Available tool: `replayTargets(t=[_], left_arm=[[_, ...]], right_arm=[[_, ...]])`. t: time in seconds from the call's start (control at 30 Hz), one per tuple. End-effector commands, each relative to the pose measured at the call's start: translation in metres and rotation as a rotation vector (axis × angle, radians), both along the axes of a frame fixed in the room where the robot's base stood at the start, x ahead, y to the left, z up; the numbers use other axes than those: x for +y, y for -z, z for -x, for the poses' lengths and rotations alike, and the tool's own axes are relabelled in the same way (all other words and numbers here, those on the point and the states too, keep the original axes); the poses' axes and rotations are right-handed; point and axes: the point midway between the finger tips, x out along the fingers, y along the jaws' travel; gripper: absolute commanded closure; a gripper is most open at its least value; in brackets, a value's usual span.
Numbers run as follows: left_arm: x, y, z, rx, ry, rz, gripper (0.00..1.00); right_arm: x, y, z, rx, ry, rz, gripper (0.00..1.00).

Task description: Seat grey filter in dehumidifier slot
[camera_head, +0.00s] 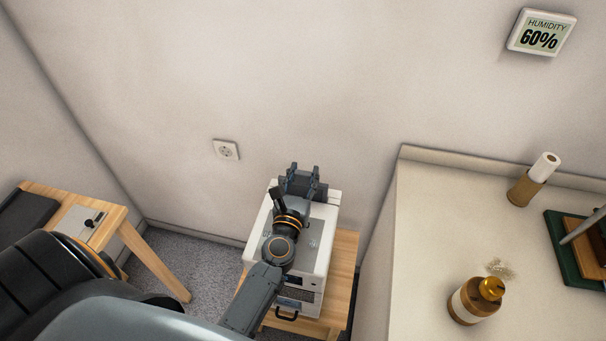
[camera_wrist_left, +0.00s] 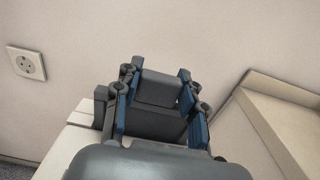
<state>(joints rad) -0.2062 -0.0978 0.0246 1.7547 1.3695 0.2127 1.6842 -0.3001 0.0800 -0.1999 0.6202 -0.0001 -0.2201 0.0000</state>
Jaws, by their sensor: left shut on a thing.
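The white dehumidifier (camera_head: 322,238) stands on a wooden stand in the lower middle of the head view. My left arm reaches over it and covers much of its top. My left gripper (camera_head: 305,173) is at the far end of the dehumidifier, near the wall. In the left wrist view its two blue-padded fingers (camera_wrist_left: 157,100) are shut on the grey filter (camera_wrist_left: 158,89), a grey block with a darker part below it. I cannot tell whether the filter is in the slot or above it; the slot is hidden. My right gripper is not in view.
A wooden table (camera_head: 118,216) is at the left. A beige counter (camera_head: 430,220) at the right bears a brown bottle (camera_head: 474,301), a paper roll (camera_head: 535,178) and a green tray (camera_head: 562,252). The wall behind has a socket (camera_head: 226,150) and a humidity display (camera_head: 541,32) reading 60%.

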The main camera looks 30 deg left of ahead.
Motion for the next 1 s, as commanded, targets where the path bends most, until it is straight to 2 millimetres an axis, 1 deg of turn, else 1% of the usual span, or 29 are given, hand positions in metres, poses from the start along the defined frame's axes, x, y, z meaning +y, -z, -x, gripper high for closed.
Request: replayTargets(t=[0.03, 1.0], left_arm=[[0.000, -0.005, 0.000, -0.001, 0.000, 0.001, 1.00], [0.000, -0.044, 0.000, -0.001, 0.000, 0.000, 1.00]], right_arm=[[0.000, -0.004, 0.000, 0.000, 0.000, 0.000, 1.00], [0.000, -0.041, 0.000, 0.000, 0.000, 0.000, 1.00]])
